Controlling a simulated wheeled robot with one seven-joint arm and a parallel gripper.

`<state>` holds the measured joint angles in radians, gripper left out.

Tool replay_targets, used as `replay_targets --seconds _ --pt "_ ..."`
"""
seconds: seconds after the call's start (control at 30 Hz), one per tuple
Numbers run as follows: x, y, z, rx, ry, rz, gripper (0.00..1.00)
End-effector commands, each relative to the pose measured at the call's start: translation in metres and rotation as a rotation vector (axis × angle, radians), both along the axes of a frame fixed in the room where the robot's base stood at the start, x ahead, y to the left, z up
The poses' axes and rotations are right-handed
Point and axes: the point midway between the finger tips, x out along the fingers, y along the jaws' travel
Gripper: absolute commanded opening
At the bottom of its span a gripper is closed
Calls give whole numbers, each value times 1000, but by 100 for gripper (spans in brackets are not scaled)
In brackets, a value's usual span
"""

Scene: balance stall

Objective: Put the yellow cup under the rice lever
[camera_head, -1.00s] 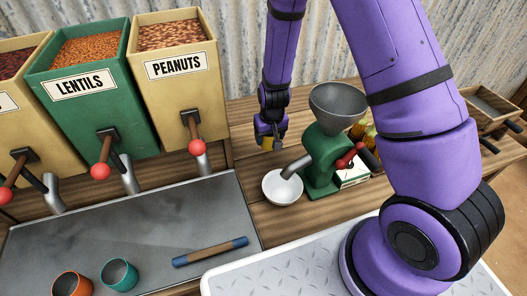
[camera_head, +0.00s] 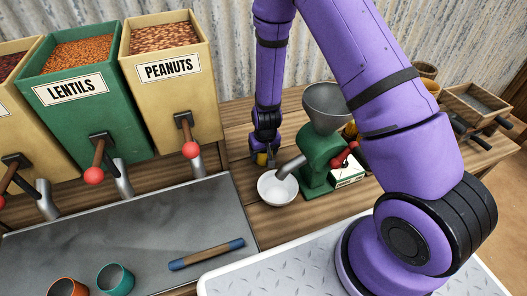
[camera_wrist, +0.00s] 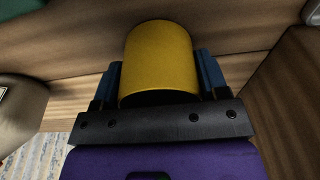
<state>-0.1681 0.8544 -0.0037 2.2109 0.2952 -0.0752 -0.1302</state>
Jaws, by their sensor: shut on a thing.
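The yellow cup (camera_wrist: 158,58) is between the fingers of my gripper (camera_wrist: 158,85) in the wrist view. My gripper is shut on it. In the head view my gripper (camera_head: 263,157) is behind the white bowl, left of the green grinder, and only a small bit of the yellow cup (camera_head: 261,159) shows. I cannot tell whether the cup touches the table. No lever labelled rice is in view. Levers with red knobs show under the lentils bin (camera_head: 72,88) and the peanuts bin (camera_head: 168,70), and under a partly cut-off bin at the left edge.
A green grinder (camera_head: 318,160) with a grey funnel and a white bowl (camera_head: 277,188) stand close to my gripper. An orange cup (camera_head: 66,288), a teal cup (camera_head: 115,278) and a blue-ended rod (camera_head: 206,254) rest on the metal counter (camera_head: 130,235). Wooden trays stand at the right.

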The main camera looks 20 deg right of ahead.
Motion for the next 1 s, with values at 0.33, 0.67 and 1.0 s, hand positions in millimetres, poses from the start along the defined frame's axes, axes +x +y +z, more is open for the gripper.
replay_targets --seconds 0.33,0.67,1.0 --pt "0 0 -2 0 0 0 93" --pt "-1 0 9 0 -2 0 93" --pt "-8 0 61 0 -3 1 93"
